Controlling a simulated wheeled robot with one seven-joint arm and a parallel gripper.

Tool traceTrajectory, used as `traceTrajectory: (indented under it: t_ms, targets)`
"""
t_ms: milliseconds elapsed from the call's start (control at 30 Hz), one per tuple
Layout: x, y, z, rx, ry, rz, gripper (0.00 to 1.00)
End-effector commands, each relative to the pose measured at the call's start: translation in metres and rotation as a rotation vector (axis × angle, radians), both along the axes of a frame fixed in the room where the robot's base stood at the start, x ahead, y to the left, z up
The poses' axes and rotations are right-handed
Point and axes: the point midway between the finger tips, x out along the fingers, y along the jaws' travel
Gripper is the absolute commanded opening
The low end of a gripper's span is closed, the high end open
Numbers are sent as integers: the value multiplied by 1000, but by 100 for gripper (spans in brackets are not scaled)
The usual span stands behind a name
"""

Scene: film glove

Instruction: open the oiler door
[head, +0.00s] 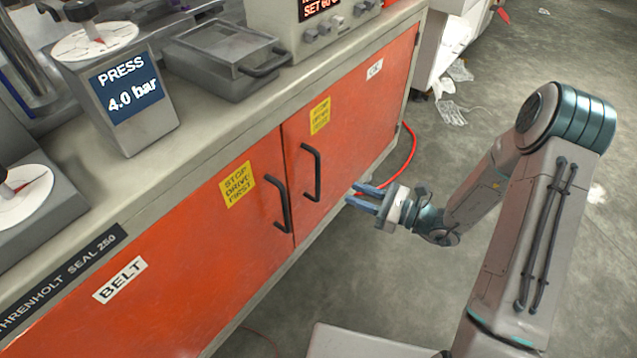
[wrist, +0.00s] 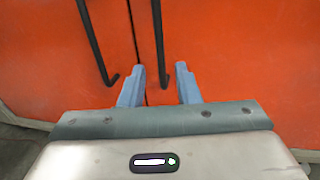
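The orange right cabinet door (head: 350,128) is closed, with a small white label (head: 375,69) too small to read surely. Its dark bar handle (head: 317,172) stands near the seam between the doors. The left door (head: 190,265), labelled BELT, is also closed and has its own handle (head: 278,204). My gripper (head: 360,196) is open and empty, in front of the right door and apart from its handle. In the wrist view, the right door's handle (wrist: 158,40) ends between my two blue fingertips (wrist: 160,70), and the left door's handle (wrist: 94,42) lies left of them.
The bench top (head: 215,125) carries a pressure display (head: 125,85) reading 4.0 bar, a grey lidded box (head: 222,60) and a control unit (head: 310,25). A red hose (head: 408,150) runs beside the cabinet's far end. The concrete floor (head: 500,85) beyond is mostly clear, with some litter.

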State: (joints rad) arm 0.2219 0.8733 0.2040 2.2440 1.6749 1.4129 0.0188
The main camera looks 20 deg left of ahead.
Motion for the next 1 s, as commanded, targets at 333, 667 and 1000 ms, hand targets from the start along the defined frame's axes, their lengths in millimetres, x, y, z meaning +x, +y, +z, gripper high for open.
traceTrajectory:
  t_ms: [333, 667, 1000]
  targets:
    - [14, 74, -2, -1, -3, 5, 30]
    - [21, 107, 0, -1, -1, 2, 30]
    - [21, 109, 0, -1, -1, 1, 18]
